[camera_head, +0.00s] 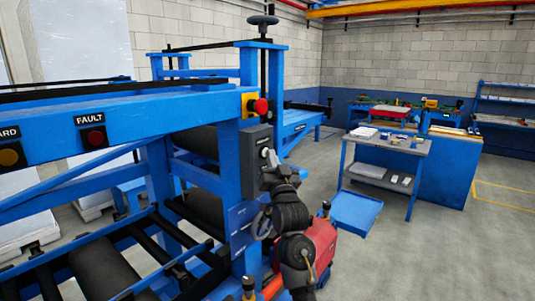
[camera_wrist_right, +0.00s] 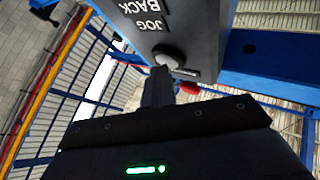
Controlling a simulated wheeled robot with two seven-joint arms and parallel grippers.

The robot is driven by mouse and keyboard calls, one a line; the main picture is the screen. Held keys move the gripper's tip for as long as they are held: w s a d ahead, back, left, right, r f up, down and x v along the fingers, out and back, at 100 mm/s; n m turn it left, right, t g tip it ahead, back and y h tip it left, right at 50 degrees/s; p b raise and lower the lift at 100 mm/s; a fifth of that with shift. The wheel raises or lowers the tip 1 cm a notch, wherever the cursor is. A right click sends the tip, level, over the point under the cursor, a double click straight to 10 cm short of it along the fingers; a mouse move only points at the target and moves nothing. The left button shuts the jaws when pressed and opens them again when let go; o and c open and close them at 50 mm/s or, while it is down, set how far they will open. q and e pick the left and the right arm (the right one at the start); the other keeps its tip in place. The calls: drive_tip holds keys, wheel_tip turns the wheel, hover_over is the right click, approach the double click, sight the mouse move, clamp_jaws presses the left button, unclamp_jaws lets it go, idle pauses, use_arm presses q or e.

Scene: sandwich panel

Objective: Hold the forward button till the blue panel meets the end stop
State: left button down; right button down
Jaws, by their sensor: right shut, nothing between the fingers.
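A dark control box (camera_head: 257,158) is mounted on the blue post of the machine, with pale buttons on its face. My right gripper (camera_head: 268,172) is in front of this box. In the right wrist view the box face (camera_wrist_right: 205,25) carries the upside-down words JOG BACK. A round grey button (camera_wrist_right: 168,55) sits beside these words, and the tips of my shut right gripper (camera_wrist_right: 160,72) are at it. I cannot tell contact from a small gap, or which way this button jogs. I cannot pick out the blue panel or the end stop. My left gripper is not in view.
A red stop button (camera_head: 260,106) on a yellow base sits above the box. Black rollers (camera_head: 103,272) lie below. A bench (camera_head: 398,145) stands right; the floor at far right is clear.

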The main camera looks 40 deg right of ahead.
drive_tip(key=shift+s, duration=0.1)
idle(0.7)
drive_tip(key=shift+s+d+p, duration=0.2)
drive_tip(key=shift+s+p, duration=0.1)
drive_tip(key=shift+s, duration=0.35)
drive_tip(key=shift+s+d+p, duration=0.25)
drive_tip(key=shift+s, duration=0.55)
drive_tip(key=shift+s+d+p, duration=0.2)
drive_tip(key=shift+s, duration=0.6)
drive_tip(key=shift+s+d+p, duration=0.25)
drive_tip(key=shift+s, duration=0.55)
drive_tip(key=shift+f, duration=0.15)
